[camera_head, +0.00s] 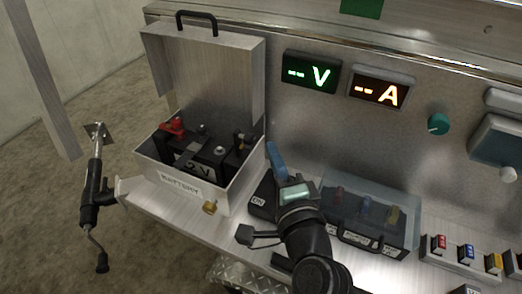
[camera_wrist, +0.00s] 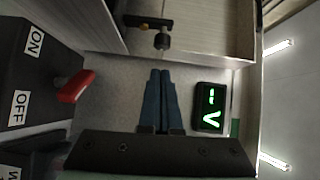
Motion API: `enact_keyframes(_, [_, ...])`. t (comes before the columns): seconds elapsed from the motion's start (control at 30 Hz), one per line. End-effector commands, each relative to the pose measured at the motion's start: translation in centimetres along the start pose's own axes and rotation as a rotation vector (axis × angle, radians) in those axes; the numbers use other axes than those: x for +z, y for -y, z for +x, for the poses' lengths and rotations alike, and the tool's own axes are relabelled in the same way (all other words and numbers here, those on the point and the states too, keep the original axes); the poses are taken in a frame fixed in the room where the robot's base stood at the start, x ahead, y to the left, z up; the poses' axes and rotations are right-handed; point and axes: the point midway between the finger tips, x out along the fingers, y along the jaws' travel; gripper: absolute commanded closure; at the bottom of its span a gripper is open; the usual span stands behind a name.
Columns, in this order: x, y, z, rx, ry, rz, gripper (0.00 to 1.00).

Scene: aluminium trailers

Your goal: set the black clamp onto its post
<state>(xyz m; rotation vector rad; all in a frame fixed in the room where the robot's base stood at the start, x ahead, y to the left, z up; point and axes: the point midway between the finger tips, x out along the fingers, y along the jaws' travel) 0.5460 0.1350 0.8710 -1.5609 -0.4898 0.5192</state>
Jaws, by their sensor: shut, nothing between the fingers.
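The battery (camera_head: 203,163) sits in an open metal box (camera_head: 190,189) with its lid raised. A red clamp (camera_head: 173,126) is at the battery's left end. A dark piece that looks like the black clamp (camera_head: 241,143) is at the right end, by the box wall. In the wrist view a dark bar with a knob-like end (camera_wrist: 150,22) shows at the top, probably the same clamp. I cannot tell whether it is seated on a post. My gripper (camera_head: 273,147) is right of the box, apart from the clamp. Its blue fingers (camera_wrist: 160,75) are shut and empty.
A switch box with a red lever (camera_wrist: 75,87) is close beside my gripper in the wrist view. A clear-lidded case (camera_head: 372,210) stands at right. Voltage (camera_head: 311,72) and current (camera_head: 381,90) displays are on the back wall. A brass fitting (camera_head: 209,207) is at the box front.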

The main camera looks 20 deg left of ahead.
Motion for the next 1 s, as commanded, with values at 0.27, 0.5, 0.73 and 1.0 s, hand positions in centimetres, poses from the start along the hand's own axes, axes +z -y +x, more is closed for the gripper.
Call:
enact_keyframes(0.27, [1.9,0.0,1.8,0.000,0.001,0.000,1.00])
enact_keyframes(0.5, [2.0,0.0,1.9,0.000,0.000,0.000,1.00])
enact_keyframes(0.73, [2.0,0.1,1.9,0.005,0.000,-0.005,1.00])
enact_keyframes(1.0, [2.2,0.5,2.0,0.034,0.000,-0.041,1.00])
